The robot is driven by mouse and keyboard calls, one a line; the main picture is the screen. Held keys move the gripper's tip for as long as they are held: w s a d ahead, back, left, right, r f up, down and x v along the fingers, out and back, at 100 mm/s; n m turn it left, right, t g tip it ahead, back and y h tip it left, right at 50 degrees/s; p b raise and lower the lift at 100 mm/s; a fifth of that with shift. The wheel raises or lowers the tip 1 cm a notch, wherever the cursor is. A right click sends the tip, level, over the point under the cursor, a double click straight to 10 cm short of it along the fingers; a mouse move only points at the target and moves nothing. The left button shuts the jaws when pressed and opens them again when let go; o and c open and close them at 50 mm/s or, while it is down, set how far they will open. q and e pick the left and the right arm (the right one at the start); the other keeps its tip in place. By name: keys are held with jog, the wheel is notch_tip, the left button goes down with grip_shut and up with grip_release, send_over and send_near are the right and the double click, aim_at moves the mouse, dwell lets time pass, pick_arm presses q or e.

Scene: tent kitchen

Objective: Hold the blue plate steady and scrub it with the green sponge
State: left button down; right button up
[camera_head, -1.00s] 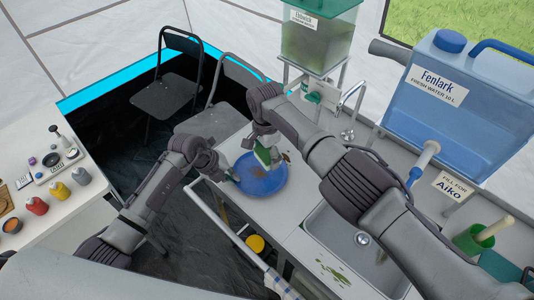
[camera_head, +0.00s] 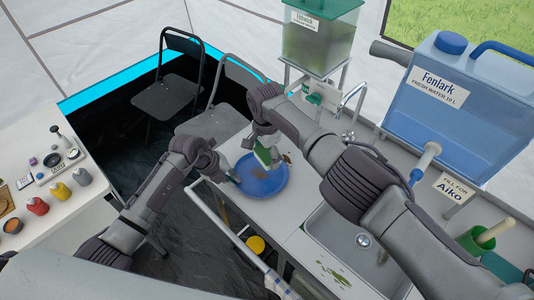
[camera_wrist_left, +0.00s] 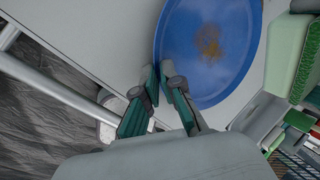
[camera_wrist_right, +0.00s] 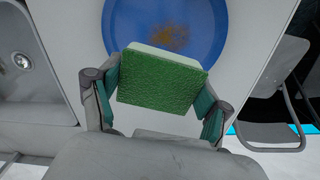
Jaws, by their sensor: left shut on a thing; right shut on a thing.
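The blue plate (camera_head: 266,185) lies on the counter with a brown stain on it, seen well in the left wrist view (camera_wrist_left: 205,70). My left gripper (camera_head: 231,177) is shut on the plate's near left rim; its fingertips (camera_wrist_left: 163,70) meet at the rim. My right gripper (camera_wrist_right: 160,88) is shut on the green sponge (camera_wrist_right: 158,82), green on one face and pale on the other. In the head view the sponge (camera_head: 262,156) is tilted over the plate's upper part. I cannot tell whether it touches the plate.
A sink (camera_head: 345,245) with a tap is at the right of the plate. A big blue water container (camera_head: 465,100) and a green-lidded tank (camera_head: 318,45) stand behind. A side table (camera_head: 60,225) with bottles is at the left.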

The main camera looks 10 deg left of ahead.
jog(key=s+a, duration=0.1)
jog(key=s+a+f, duration=0.1)
jog(key=s, duration=0.1)
jog(key=shift+a+f+n, duration=0.1)
jog(key=shift+n, duration=0.2)
jog(key=shift+s+d, duration=0.15)
jog(key=shift+s, duration=0.45)
jog(key=shift+s+d, duration=0.15)
jog(key=shift+s, duration=0.4)
jog(key=shift+f, duration=0.15)
